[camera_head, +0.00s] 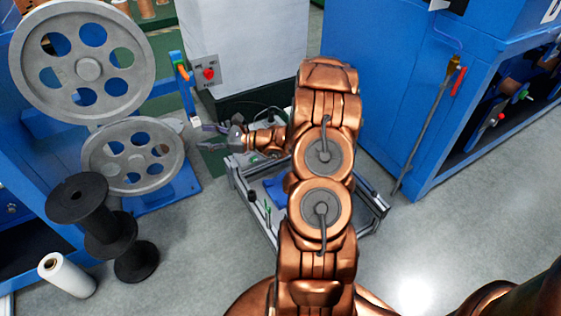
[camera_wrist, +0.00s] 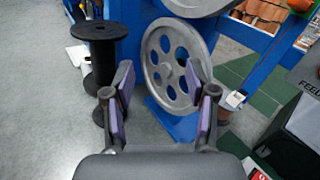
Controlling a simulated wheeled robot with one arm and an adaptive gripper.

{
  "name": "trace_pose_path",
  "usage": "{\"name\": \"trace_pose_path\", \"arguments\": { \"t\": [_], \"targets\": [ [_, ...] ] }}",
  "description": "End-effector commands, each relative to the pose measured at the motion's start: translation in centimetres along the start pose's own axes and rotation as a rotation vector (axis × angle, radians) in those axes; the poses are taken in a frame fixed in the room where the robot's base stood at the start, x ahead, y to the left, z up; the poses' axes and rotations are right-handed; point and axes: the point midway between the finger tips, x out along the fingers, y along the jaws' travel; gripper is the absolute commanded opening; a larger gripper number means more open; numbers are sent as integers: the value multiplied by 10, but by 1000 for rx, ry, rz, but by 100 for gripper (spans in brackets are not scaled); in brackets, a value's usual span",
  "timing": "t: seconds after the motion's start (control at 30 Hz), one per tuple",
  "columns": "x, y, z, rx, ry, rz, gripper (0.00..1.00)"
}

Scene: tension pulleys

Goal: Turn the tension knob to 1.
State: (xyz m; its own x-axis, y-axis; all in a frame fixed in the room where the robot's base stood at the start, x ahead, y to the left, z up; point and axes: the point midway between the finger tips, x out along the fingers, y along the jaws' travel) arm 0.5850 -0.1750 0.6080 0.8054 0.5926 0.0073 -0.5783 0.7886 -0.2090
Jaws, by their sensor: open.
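I cannot make out a knob marked with numbers in either view. A grey panel (camera_head: 203,84) with a red round button (camera_head: 208,73) is on the pale cabinet; its lettering is too small to read. A large grey spoked pulley (camera_head: 90,68) stands at the upper left in the head view, with a smaller spoked pulley (camera_head: 133,155) below it. The smaller pulley also shows in the wrist view (camera_wrist: 157,68). My gripper (camera_head: 203,137) is open and empty, right of the smaller pulley. In the wrist view its purple-padded fingers (camera_wrist: 158,78) are apart, with the pulley beyond them.
A blue post (camera_head: 186,92) with an orange part stands beside the pulleys. Black spools (camera_head: 78,200) and a white roll (camera_head: 67,275) stand at the lower left. A metal frame (camera_head: 262,215) is under my arm. A blue machine (camera_head: 385,95) is at right; grey floor is clear at lower right.

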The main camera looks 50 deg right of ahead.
Motion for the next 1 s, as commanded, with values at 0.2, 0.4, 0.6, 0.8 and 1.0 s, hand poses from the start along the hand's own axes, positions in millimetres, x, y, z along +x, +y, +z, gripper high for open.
{"name": "trace_pose_path", "arguments": {
  "t": [0.2,0.4,0.6,0.8,1.0],
  "targets": [
    [-68,-63,-119,121,8,-313,57],
    [-148,-99,-222,214,26,-590,57],
    [-216,-111,-294,273,43,-793,57],
    [-245,-113,-322,295,52,-878,57],
    [-237,-125,-326,293,54,-881,57]
  ]
}}
